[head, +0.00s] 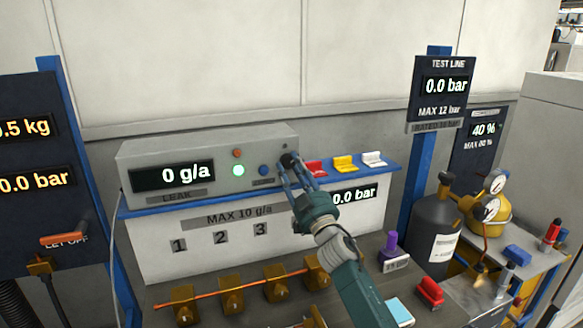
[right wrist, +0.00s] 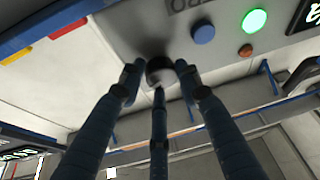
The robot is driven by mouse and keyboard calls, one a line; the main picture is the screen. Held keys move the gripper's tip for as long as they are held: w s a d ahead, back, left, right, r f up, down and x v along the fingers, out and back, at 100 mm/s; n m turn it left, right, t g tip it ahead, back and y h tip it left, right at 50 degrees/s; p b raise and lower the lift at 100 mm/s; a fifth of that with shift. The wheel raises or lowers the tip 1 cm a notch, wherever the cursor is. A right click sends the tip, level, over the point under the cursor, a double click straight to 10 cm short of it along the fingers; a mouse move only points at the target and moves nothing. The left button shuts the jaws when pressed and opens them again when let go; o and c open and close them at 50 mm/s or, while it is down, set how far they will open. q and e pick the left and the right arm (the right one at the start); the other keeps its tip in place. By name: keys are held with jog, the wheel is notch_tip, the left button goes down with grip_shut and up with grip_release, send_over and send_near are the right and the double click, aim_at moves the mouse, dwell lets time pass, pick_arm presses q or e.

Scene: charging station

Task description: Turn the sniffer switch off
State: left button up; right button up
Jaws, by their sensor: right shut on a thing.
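The sniffer unit (head: 215,152) is a grey box on a blue-edged shelf in the head view. Its display reads 0 g/a, and a green light (head: 238,170) is lit on its front. A dark round switch knob (right wrist: 158,70) sits on the panel in the right wrist view, beside a blue button (right wrist: 204,33). My right gripper (head: 291,163) is at the right end of the box, its fingers shut around the knob. The knob is mostly hidden by the fingers in the head view. My left gripper is in neither view.
Red, yellow (head: 345,163) and white blocks stand on the shelf just right of my gripper. Below are brass valves on a copper pipe (head: 232,293). A dark gas cylinder (head: 433,235) and a yellow tank with gauges (head: 488,211) stand at the right.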

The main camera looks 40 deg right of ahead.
jog(key=n+y, duration=0.1)
jog(key=n, duration=0.1)
jog(key=n+y+p, duration=0.1)
jog(key=n+y, duration=0.1)
jog(key=n, duration=0.1)
jog(key=shift+f+n, duration=0.2)
jog(key=shift+n, duration=0.1)
jog(key=n+p, duration=0.1)
jog(key=n+y+p, duration=0.1)
jog(key=n, duration=0.1)
jog(key=shift+d+r+n+g+y, duration=0.1)
jog(key=shift+d+n+g+y, duration=0.05)
jog(key=shift+n+g+y, duration=0.2)
jog(key=n+p, duration=0.1)
jog(key=n, duration=0.1)
jog(key=n+g+y+p, duration=0.1)
jog(key=n+p, duration=0.1)
jog(key=shift+s+d+r+n, duration=0.1)
jog(key=shift+s+r+n, duration=0.05)
jog(key=shift+n, duration=0.2)
jog(key=shift+n+g+y+p, duration=0.55)
jog(key=shift+n+p, duration=0.1)
jog(key=shift+n, duration=0.45)
jog(key=o, duration=1.1)
jog(key=shift+d, duration=0.2)
jog(key=shift+r, duration=0.15)
jog(key=s+f, duration=0.1)
jog(key=s, duration=1.1)
jog(key=shift+d, duration=0.4)
